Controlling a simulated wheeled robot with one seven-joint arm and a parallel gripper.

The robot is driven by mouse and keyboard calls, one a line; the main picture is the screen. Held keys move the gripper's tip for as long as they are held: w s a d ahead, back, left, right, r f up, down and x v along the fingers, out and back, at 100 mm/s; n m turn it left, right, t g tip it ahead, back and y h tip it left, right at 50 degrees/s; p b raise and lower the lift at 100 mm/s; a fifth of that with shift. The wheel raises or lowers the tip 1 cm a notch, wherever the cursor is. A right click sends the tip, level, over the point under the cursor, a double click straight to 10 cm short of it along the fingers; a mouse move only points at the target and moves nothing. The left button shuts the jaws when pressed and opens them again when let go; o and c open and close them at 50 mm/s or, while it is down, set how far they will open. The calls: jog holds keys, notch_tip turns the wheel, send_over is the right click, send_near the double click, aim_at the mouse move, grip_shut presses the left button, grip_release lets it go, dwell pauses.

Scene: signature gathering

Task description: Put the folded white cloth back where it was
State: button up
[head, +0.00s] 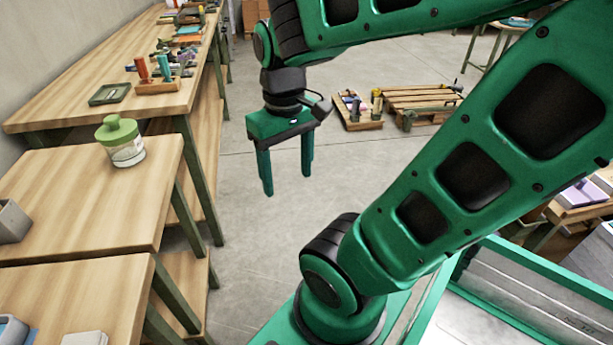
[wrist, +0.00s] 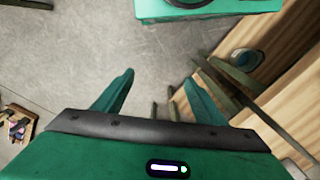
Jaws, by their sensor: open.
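My gripper (head: 288,184) hangs over the bare floor to the right of the wooden tables, fingers pointing down. It is open, with nothing between the fingers; the wrist view also shows the empty gap (wrist: 158,77). A flat white item (head: 85,339), possibly the folded white cloth, lies on the nearest wooden table (head: 95,290) at the bottom left of the head view. The lower frame edge cuts it off, so I cannot tell for sure. My gripper is well apart from it. I cannot make out a cloth in the wrist view.
A green-lidded glass jar (head: 122,142) stands on the middle table (head: 60,185). A green tray (head: 109,94) and a wooden tool holder (head: 158,85) are on the far bench. A grey bin (head: 10,222) sits at the left edge. Low pallets (head: 420,98) stand beyond open floor.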

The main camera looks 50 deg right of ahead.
jog(key=s+d+m, duration=0.1)
jog(key=s+m, duration=0.1)
jog(key=s+d+f+m, duration=0.1)
jog(key=s+d, duration=0.1)
jog(key=shift+d+f+m, duration=0.1)
jog(key=shift+f+m, duration=0.05)
jog(key=shift+m, duration=0.25)
